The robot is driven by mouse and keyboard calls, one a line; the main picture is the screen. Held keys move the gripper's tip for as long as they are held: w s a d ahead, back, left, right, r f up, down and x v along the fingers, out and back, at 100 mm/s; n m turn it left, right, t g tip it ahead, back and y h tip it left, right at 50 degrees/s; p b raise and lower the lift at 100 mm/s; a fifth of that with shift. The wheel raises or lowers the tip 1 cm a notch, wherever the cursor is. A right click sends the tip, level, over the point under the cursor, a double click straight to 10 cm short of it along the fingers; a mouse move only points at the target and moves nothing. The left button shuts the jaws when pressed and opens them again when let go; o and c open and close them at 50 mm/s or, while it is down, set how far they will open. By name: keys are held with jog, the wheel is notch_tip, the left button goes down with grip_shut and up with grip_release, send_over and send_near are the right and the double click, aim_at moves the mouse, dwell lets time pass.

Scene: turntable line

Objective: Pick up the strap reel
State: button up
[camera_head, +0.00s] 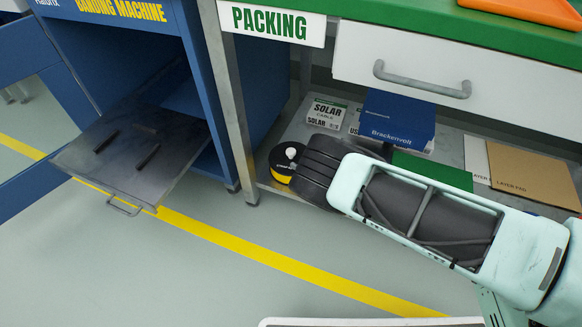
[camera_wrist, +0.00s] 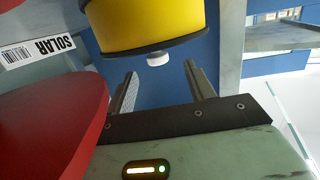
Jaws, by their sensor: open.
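The strap reel (camera_head: 281,168) stands at the left end of the lower shelf under the packing bench. It has a black top, a yellow side and a white knob. In the wrist view the reel (camera_wrist: 150,25) is at the top, with its black rim and knob facing my fingers. My gripper (camera_wrist: 160,85) is open, with one finger on each side of the knob's line. The fingers look apart from the reel, and nothing is between them. In the head view my dark wrist is right beside the reel and hides my fingers.
A red rounded object (camera_wrist: 55,125) is close on the left in the wrist view. Solar cable boxes (camera_head: 326,113), a blue box (camera_head: 397,117) and layer pads (camera_head: 535,174) share the shelf (camera_head: 450,146). The bench leg (camera_head: 232,105) stands just left of the reel. A drawer hangs above.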

aim_at(292, 152)
jog(key=shift+w+a+f, duration=0.1)
jog(key=shift+w+a, duration=0.4)
jog(key=shift+a, duration=0.05)
jog(key=b+x, duration=0.4)
jog(key=shift+w+a+f, duration=0.1)
jog(key=shift+w, duration=0.25)
jog(key=shift+w+a, duration=0.25)
grip_shut()
dwell(0.5)
jog(key=shift+r, duration=0.3)
